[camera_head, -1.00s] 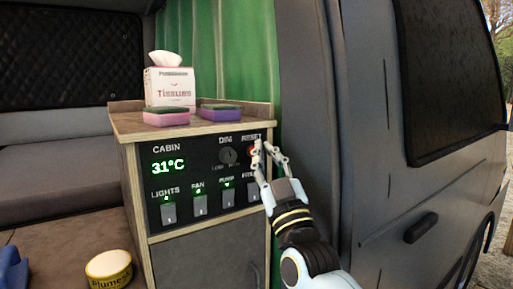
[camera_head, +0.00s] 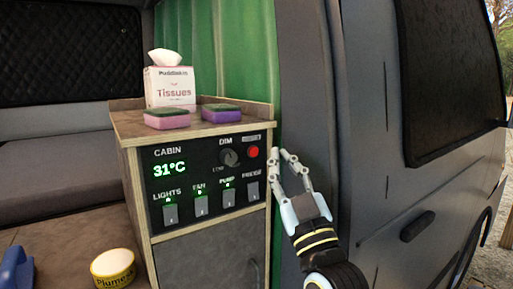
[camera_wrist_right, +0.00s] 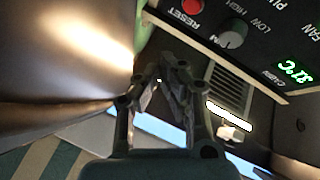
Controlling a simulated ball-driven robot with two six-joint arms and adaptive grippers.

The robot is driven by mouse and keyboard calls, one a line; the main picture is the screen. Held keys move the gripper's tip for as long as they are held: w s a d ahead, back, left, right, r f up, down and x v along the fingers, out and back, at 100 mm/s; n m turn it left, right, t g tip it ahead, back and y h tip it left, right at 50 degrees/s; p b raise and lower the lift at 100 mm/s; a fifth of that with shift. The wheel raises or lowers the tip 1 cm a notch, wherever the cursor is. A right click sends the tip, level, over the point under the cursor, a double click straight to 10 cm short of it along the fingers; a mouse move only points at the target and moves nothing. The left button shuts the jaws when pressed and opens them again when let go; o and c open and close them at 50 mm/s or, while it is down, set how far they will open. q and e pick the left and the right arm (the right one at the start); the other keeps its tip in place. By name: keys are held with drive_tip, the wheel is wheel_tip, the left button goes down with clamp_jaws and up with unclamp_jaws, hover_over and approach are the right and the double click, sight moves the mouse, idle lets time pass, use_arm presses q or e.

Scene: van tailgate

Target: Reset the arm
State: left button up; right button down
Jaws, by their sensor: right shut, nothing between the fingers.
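My right gripper (camera_head: 286,156) is shut and empty, just to the right of the cabinet's edge in the head view. It stands apart from the control panel (camera_head: 195,215). The red reset button (camera_head: 253,152) is in full view at the panel's upper right, left of the fingertips. In the right wrist view the shut fingers (camera_wrist_right: 160,66) point up the picture, and the reset button (camera_wrist_right: 194,6) is above them at the top edge. My left gripper is not in view.
A tissue box (camera_head: 170,87) and two sponges, one pink (camera_head: 166,121) and one purple (camera_head: 221,116), sit on the cabinet top. A yellow tub (camera_head: 112,268) stands at lower left, with a blue object (camera_head: 14,270) beside it. The van's side (camera_head: 375,180) is close on the right.

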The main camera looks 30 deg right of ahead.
idle(0.4)
wheel_tip(320, 180, down, 29)
drive_tip(key=s+n+g+y+b, duration=0.1)
drive_tip(key=g+y+b, duration=0.1)
drive_tip(key=g+b, duration=0.5)
drive_tip(key=s+d+f+g+b, duration=0.15)
drive_tip(key=s+f+b, duration=0.3)
drive_tip(key=f, duration=0.95)
drive_tip(key=s+f+g+b, duration=0.3)
drive_tip(key=s+f, duration=0.2)
drive_tip(key=f, duration=0.8)
drive_tip(key=s+d+f+m+g+b, duration=0.2)
drive_tip(key=s+f+g, duration=0.5)
drive_tip(key=s+f, duration=1.25)
drive_tip(key=s+f+g+b, duration=0.1)
drive_tip(key=s+f+g, duration=0.1)
drive_tip(key=s, duration=0.6)
drive_tip(key=s+d+f+m+g, duration=0.1)
drive_tip(key=s+f+g, duration=0.2)
drive_tip(key=s, duration=0.6)
drive_tip(key=shift+s+f+m+b, duration=0.3)
drive_tip(key=shift+f+b, duration=0.1)
drive_tip(key=shift+f, duration=0.5)
drive_tip(key=shift+d+r+g, duration=0.1)
drive_tip(key=shift+g, duration=0.15)
